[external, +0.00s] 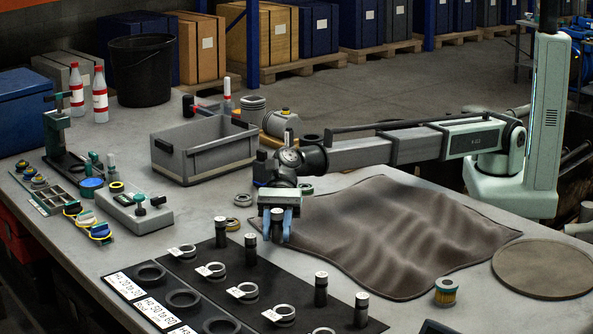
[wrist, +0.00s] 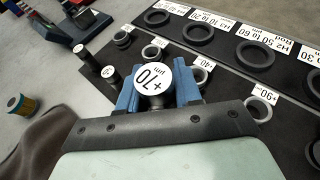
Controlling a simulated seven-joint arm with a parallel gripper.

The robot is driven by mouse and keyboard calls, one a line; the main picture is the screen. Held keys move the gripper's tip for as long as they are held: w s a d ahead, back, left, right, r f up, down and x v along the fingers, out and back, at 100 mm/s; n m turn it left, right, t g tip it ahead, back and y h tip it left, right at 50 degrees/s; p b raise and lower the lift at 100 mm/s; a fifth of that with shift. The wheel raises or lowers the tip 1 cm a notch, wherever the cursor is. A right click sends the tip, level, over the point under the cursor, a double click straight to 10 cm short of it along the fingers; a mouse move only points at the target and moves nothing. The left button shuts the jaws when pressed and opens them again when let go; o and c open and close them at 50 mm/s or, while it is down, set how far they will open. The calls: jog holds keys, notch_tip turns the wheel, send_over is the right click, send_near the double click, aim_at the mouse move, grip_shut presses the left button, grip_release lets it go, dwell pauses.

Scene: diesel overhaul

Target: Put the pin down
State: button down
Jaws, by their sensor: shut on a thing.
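My gripper (external: 277,232) hangs over the bench, near the back edge of the black mat (external: 190,262) and the front left of the brown cloth. Its two blue fingers are shut on a dark upright pin (external: 277,222). In the wrist view the pin's white top (wrist: 153,77) reads "+70 µm", and the blue fingers (wrist: 158,92) flank it. The pin's lower end is hidden in the wrist view, so I cannot tell whether it touches anything. Other dark pins stand on the mat, including one (external: 250,249) left of my gripper and one (external: 321,289) to its right.
Tagged rings (external: 248,292) lie along the mat, with larger dark rings (external: 183,299) in front. The rumpled brown cloth (external: 380,235) lies behind right. A grey bin (external: 205,150) stands behind left. A small yellow-blue canister (external: 446,291) and round board (external: 545,268) sit at right.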

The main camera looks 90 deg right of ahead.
jog(key=w+d+m+t, duration=0.1)
jog(key=w+d, duration=0.4)
jog(key=d, duration=0.3)
jog(key=w+d+r+m+t, duration=0.1)
jog(key=w+d+t, duration=0.1)
jog(key=w+d, duration=0.45)
jog(key=w+d+m+t, duration=0.1)
jog(key=w+d, duration=0.2)
jog(key=d, duration=0.6)
jog(key=d+m+t+h, duration=0.1)
jog(key=d+m+t, duration=0.1)
jog(key=d, duration=1.2)
jog(key=shift+s+d+f+g, duration=0.75)
jog(key=shift+s+d, duration=0.8)
jog(key=shift+s, duration=2.35)
jog(key=shift+n+t, duration=0.3)
jog(key=shift+t, duration=0.05)
jog(key=shift+f, duration=4.75)
jog(key=shift+f, duration=0.15)
jog(key=c, duration=0.8)
grip_release()
